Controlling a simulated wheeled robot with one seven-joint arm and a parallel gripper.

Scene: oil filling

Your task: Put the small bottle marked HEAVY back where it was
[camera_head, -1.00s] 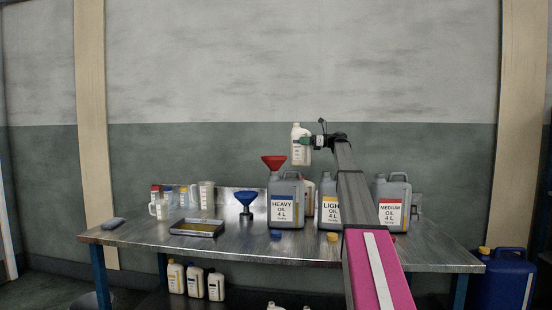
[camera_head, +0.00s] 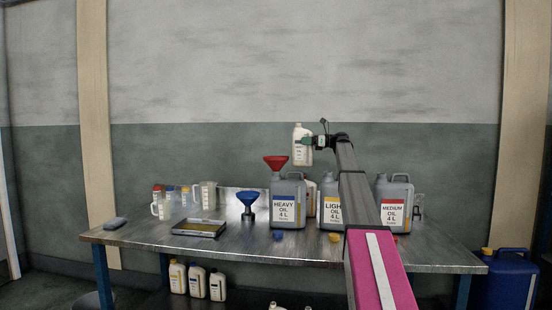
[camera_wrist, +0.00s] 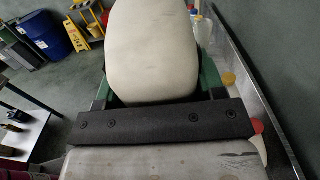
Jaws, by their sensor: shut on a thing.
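My gripper (camera_head: 309,141) is shut on a white small bottle (camera_head: 299,150) and holds it upright in the air, high above the bench. The label's words are too small to read. In the wrist view the bottle's pale body (camera_wrist: 155,45) sits between the green fingers. Several similar small bottles stand on the shelf under the bench (camera_head: 178,277), with labels I cannot read. On the bench, a grey HEAVY OIL 4 L can (camera_head: 287,212) has a red funnel (camera_head: 275,161) in its top. Another white bottle (camera_head: 310,200) stands partly hidden behind that can.
The metal bench (camera_head: 150,232) also holds a LIGHT oil can (camera_head: 329,212), a MEDIUM oil can (camera_head: 393,207), a blue funnel (camera_head: 248,200), a tray (camera_head: 198,228) and measuring jugs (camera_head: 208,194). A blue canister (camera_head: 505,283) stands at the bench's right end.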

